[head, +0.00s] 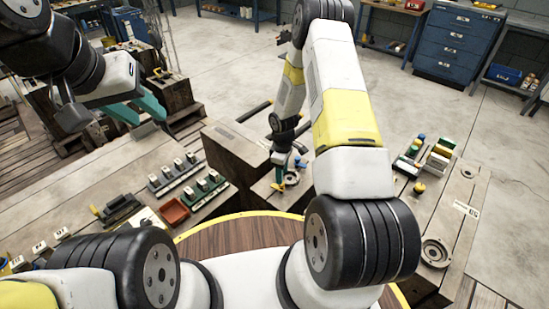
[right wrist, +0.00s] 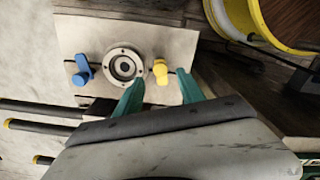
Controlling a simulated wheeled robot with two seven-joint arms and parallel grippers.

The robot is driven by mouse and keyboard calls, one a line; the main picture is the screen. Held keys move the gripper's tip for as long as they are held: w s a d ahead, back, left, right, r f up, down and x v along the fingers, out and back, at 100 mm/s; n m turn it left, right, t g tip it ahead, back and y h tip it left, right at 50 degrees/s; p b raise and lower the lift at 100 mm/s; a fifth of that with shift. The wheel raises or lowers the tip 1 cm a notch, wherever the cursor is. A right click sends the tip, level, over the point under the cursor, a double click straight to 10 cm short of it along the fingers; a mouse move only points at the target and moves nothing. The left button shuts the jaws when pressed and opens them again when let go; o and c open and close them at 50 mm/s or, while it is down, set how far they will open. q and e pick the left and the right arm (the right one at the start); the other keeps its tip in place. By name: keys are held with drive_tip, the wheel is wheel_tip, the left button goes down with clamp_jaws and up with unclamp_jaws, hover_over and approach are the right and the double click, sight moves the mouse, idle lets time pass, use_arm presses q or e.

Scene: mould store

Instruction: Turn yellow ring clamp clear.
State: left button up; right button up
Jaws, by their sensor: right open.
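The yellow ring clamp (right wrist: 160,72) stands beside a round metal ring (right wrist: 124,66) on a pale block (right wrist: 145,38). A blue clamp (right wrist: 83,70) stands on the ring's other side. In the right wrist view, the teal fingers of my right gripper (right wrist: 160,77) are apart, one on each side of the yellow clamp, with gaps visible. In the head view, my right gripper (head: 280,168) points down at the yellow clamp (head: 281,187), which it partly hides. My left gripper (head: 143,110) is open and empty at upper left, far from the clamp.
Black bars (right wrist: 40,125) lie beside the block. The right bench (head: 460,200) holds coloured blocks (head: 436,155) and another ring (head: 435,252). Open floor lies behind.

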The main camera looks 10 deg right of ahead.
drive_tip(key=shift+r, duration=1.7)
drive_tip(key=s+r+m+t, duration=0.2)
drive_tip(key=r+m, duration=0.1)
drive_tip(key=r, duration=1.1)
drive_tip(key=s+r+m+t, duration=0.1)
drive_tip(key=s+r+m, duration=0.1)
drive_tip(key=r, duration=1.3)
drive_tip(key=s+a+r+m+t+y, duration=0.1)
drive_tip(key=s+r+m, duration=0.2)
drive_tip(key=s+r, duration=0.4)
drive_tip(key=s+a+r+m+t+y, duration=0.1)
drive_tip(key=s+r+m+t, duration=0.1)
drive_tip(key=s+r, duration=0.6)
drive_tip(key=s+m, duration=0.1)
drive_tip(key=s, duration=0.4)
drive_tip(key=shift+s, duration=0.15)
